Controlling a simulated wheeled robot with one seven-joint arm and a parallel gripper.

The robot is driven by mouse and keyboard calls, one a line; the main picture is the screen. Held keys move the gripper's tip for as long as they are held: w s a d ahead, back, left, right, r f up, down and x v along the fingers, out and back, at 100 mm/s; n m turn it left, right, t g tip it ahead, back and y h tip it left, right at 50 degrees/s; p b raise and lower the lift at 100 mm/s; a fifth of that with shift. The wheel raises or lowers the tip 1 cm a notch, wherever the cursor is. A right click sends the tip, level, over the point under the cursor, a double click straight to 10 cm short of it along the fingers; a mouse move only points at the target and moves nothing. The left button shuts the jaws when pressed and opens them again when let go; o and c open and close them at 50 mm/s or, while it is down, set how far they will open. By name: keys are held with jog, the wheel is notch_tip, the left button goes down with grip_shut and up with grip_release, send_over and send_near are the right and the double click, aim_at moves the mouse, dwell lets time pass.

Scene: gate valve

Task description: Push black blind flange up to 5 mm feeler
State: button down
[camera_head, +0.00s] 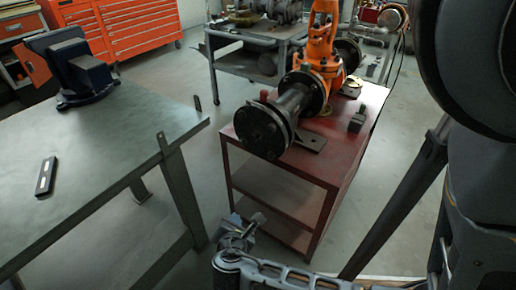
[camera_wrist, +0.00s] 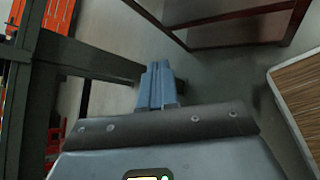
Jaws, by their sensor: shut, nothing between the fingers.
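The black blind flange (camera_head: 258,132) is a dark round bolted disc at the near end of the pipe on the red cart. It faces the camera, close to another dark flange ring behind it. I cannot make out the 5 mm feeler or the gap between the flanges clearly. My gripper (camera_head: 252,224) is low, in front of and below the flange, well apart from it. In the wrist view the gripper's fingers (camera_wrist: 158,84) are together and hold nothing. The flange is not visible in the wrist view.
The red cart (camera_head: 337,160) bears the orange gate valve (camera_head: 319,50) and a small dark block (camera_head: 357,119). A green workbench (camera_head: 100,160) with a vise (camera_head: 77,75) stands at left. Its leg (camera_head: 182,190) is close to my gripper. Open floor lies between bench and cart.

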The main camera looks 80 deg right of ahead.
jog(key=w+d+r+g+h+b, duration=0.1)
jog(key=w+d+r+g+h, duration=0.15)
jog(key=d+g, duration=0.35)
jog(key=g+h+b, duration=0.1)
jog(key=g+h, duration=0.1)
jog(key=g, duration=0.3)
send_near(264, 138)
jog(key=shift+m, duration=0.4)
jog(key=x, duration=0.7)
jog(key=shift+a+r+p, duration=0.1)
jog(key=shift+p, duration=0.2)
